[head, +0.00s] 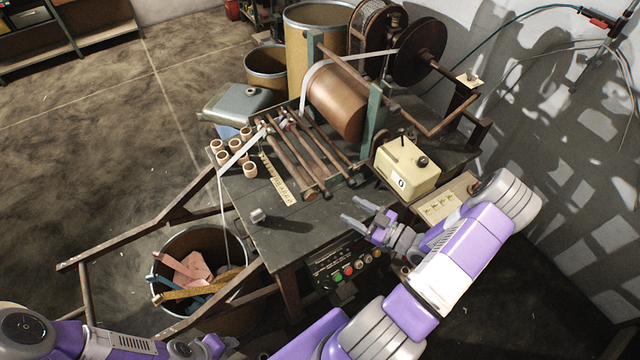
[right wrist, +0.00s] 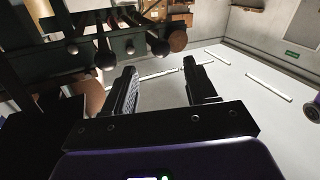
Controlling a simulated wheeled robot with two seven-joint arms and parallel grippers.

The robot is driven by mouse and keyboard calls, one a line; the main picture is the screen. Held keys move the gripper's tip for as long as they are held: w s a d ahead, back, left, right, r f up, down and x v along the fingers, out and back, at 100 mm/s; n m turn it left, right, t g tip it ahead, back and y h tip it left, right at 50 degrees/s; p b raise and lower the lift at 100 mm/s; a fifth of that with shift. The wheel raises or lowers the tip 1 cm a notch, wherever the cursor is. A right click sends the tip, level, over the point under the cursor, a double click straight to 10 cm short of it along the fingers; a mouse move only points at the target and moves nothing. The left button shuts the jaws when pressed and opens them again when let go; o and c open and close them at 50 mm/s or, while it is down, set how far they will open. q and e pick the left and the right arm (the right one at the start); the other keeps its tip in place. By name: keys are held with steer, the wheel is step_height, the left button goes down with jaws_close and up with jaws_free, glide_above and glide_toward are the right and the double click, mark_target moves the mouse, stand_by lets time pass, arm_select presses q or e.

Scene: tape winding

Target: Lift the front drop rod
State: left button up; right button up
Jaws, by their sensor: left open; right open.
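Several dark rods (head: 297,150) lie side by side across the machine's front frame, left of a copper drum (head: 337,101). I cannot tell for certain which is the front drop rod. Their round ends (right wrist: 105,58) show beyond the fingers in the right wrist view. My right gripper (head: 353,208) is open and empty above the bench's front right, short of the rod ends and apart from them. Its two fingers also show in the right wrist view (right wrist: 160,68). My left gripper (head: 224,345) is low at the bottom edge, far from the rods, open and partly cut off.
The dark bench (head: 292,228) has a free front area with a small metal piece (head: 258,215). Small tan rings (head: 249,170) stand at its left. A cream box (head: 406,168) stands right of the rods. A scrap bin (head: 196,245) and brown frame bars (head: 135,237) are front left.

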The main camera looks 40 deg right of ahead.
steer(key=shift+w+a+r, duration=0.1)
steer(key=shift+w+a, duration=0.1)
steer(key=shift+w, duration=0.45)
steer(key=shift+x, duration=2.9)
jaws_close()
